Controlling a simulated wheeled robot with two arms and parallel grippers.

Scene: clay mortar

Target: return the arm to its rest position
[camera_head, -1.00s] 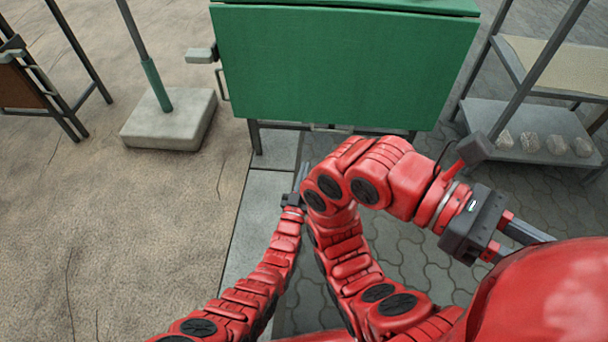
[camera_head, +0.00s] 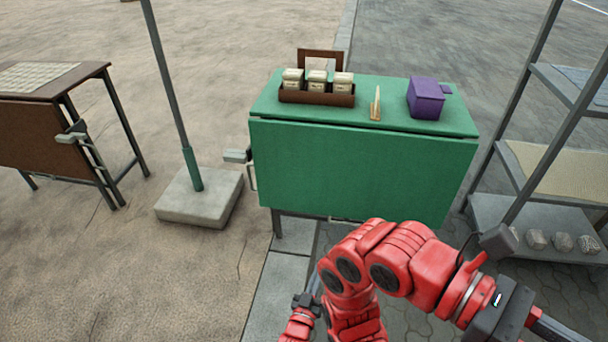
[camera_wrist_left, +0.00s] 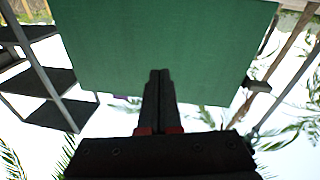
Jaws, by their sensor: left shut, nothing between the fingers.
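My left gripper (camera_head: 314,284) is low in the head view, in front of and below the green table. Its arm comes up from the bottom edge. In the left wrist view its two dark fingers (camera_wrist_left: 159,75) are together with nothing between them, set against the table's green front panel (camera_wrist_left: 165,45). My right arm is bent, with its red elbow below the table front. My right gripper (camera_head: 555,330) is at the lower right corner, partly cut off by the picture edge, and its opening cannot be made out.
The green table (camera_head: 365,165) holds a brown rack (camera_head: 316,94) of jars, a small wooden stand (camera_head: 375,104) and a purple box (camera_head: 425,97). A pole base (camera_head: 198,198) and a brown table (camera_head: 35,130) are left. A metal shelf (camera_head: 540,213) with stones is right.

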